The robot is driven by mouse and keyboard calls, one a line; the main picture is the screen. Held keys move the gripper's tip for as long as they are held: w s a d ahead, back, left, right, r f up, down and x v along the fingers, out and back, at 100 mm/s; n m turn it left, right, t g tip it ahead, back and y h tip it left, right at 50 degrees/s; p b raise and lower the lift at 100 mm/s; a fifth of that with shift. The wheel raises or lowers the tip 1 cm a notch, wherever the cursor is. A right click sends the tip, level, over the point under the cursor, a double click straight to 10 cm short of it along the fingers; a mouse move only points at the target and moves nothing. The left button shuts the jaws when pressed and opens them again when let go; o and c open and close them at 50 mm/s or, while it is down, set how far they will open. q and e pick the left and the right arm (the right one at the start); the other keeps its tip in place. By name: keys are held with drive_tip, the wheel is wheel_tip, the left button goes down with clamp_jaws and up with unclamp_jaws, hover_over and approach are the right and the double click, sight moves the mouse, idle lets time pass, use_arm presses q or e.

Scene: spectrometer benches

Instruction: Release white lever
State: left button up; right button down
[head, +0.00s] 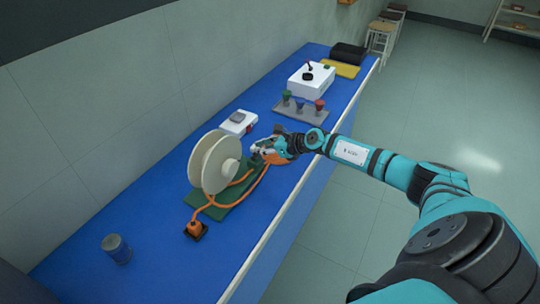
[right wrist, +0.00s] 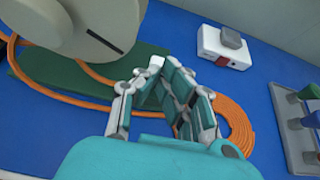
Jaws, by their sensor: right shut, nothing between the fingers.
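My right gripper (head: 260,151) is shut and empty, beside the cream spool-shaped device (head: 207,165) on the blue bench. In the right wrist view, the fingers (right wrist: 157,72) are seen from behind, over the green mat (right wrist: 65,80), with the edge of the spool device (right wrist: 85,25) to their upper left. I cannot make out a separate white lever for certain; the gripper may hide it. A white box (head: 240,122) with a grey block on top stands behind the gripper, apart from it; it also shows in the right wrist view (right wrist: 208,50). My left gripper is not in view.
Orange tubing (right wrist: 230,118) lies around the gripper and mat. A grey rack (head: 290,109) with coloured pieces and a white unit (head: 311,80) stand farther along. Bare bench lies at the front.

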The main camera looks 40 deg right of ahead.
drive_tip(key=shift+w+a+r, duration=0.2)
drive_tip(key=shift+w+r, duration=0.1)
drive_tip(key=shift+w, duration=0.3)
drive_tip(key=shift+w+a+r, duration=0.15)
drive_tip(key=shift+w+a, duration=0.1)
drive_tip(key=shift+w, duration=0.35)
idle(1.0)
drive_tip(key=shift+r+p, duration=0.7)
drive_tip(key=shift+r, duration=0.15)
